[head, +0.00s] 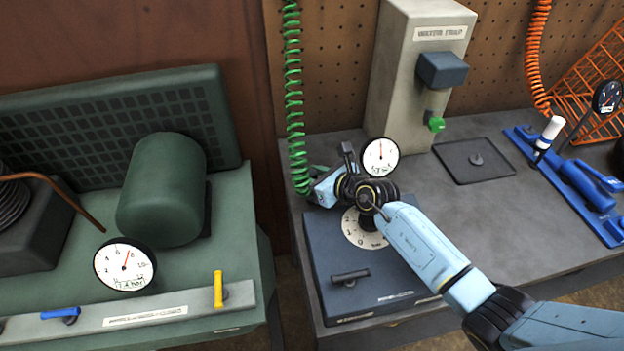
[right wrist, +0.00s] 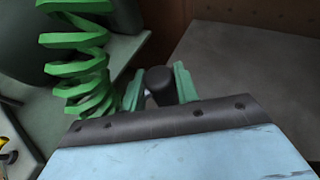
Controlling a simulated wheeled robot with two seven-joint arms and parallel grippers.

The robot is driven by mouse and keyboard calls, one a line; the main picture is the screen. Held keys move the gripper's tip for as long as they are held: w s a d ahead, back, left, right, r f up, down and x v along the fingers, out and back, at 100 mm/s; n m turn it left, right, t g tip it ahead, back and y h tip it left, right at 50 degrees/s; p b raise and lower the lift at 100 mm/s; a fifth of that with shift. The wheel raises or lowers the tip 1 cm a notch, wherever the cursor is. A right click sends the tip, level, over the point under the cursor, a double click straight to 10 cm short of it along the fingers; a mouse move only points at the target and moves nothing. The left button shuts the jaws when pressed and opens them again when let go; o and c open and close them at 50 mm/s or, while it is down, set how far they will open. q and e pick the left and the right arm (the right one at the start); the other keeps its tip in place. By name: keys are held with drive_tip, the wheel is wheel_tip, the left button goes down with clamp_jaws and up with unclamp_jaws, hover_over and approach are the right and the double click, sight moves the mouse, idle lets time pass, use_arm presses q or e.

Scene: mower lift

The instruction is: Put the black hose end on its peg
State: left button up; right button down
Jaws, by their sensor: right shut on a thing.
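The black hose end (right wrist: 158,82) is a short dark cylinder between the green fingers of my right gripper (right wrist: 160,88) in the right wrist view. The gripper is shut on it. In the head view my right gripper (head: 314,184) is above the left edge of the right bench, beside the foot of the green coiled hose (head: 294,100); the hose end is hidden there. The coil also shows in the right wrist view (right wrist: 85,55). I cannot tell which fixture is the peg; a short dark stub (head: 477,159) stands on a black square plate (head: 457,150). My left gripper is out of view.
A blue box (head: 340,285) with a dial and handle is below my right arm. A grey water trap column (head: 395,75) and a round gauge (head: 380,156) stand behind. The green machine (head: 160,190) fills the left; bare grey bench is right of my arm.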

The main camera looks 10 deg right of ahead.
drive_tip(key=shift+f, duration=0.4)
drive_tip(key=c, duration=1.3)
unclamp_jaws()
drive_tip(key=shift+o, duration=1.1)
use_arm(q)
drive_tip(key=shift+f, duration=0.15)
use_arm(e)
drive_tip(key=shift+r, duration=0.1)
use_arm(q)
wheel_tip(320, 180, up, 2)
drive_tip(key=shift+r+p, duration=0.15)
drive_tip(key=shift+p, duration=1.05)
use_arm(e)
drive_tip(key=v, duration=1.2)
drive_tip(key=shift+w, duration=0.1)
